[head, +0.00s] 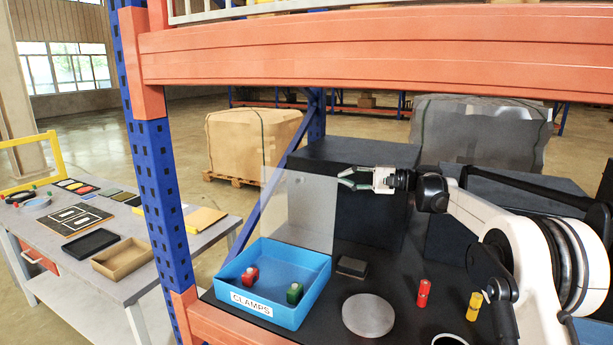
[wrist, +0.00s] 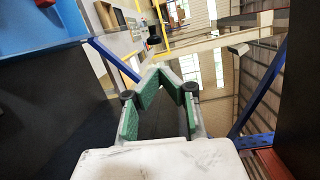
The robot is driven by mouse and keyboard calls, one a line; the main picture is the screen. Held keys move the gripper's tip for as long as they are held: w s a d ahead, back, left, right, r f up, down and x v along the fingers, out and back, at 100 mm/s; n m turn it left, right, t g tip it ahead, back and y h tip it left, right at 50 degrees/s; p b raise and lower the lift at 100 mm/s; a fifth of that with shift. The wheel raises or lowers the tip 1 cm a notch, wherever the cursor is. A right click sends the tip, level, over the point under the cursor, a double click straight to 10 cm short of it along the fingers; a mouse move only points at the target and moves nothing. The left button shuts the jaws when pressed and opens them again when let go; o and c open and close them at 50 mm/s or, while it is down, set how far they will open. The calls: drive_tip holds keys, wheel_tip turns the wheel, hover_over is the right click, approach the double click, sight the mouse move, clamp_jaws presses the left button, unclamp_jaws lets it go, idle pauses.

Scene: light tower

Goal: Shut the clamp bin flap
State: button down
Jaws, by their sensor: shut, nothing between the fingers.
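The blue clamp bin (head: 285,319), labelled CLAMPS, sits on the black shelf at the front left, with its top uncovered. Its clear flap (head: 305,212) stands upright along the bin's back edge. A red clamp (head: 249,278) and a green clamp (head: 294,293) lie inside the bin. My gripper (head: 343,180) is shut and empty, level with the flap's upper right corner. I cannot tell whether it touches the flap. In the wrist view the green-padded fingers (wrist: 163,78) meet at their tips, and a blue surface (wrist: 14,28), likely the bin, shows at the upper left.
A black box (head: 355,160) stands behind the bin. A small dark block (head: 352,267), a grey disc (head: 369,315), a red cylinder (head: 423,293) and a yellow cylinder (head: 474,306) stand right of the bin. An orange beam (head: 380,50) crosses above; a blue post (head: 160,170) rises at left.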

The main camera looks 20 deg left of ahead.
sight(310, 178)
drive_tip(key=shift+n+g+y, duration=0.3)
drive_tip(key=shift+g+y, duration=0.1)
drive_tip(key=shift+g, duration=0.1)
drive_tip(key=a, duration=0.3)
drive_tip(key=a+f+p, duration=0.1)
drive_tip(key=a, duration=0.3)
drive_tip(key=a+p, duration=0.1)
drive_tip(key=a, duration=0.3)
drive_tip(key=shift+s+f, duration=0.2)
drive_tip(key=shift+s+a, duration=0.1)
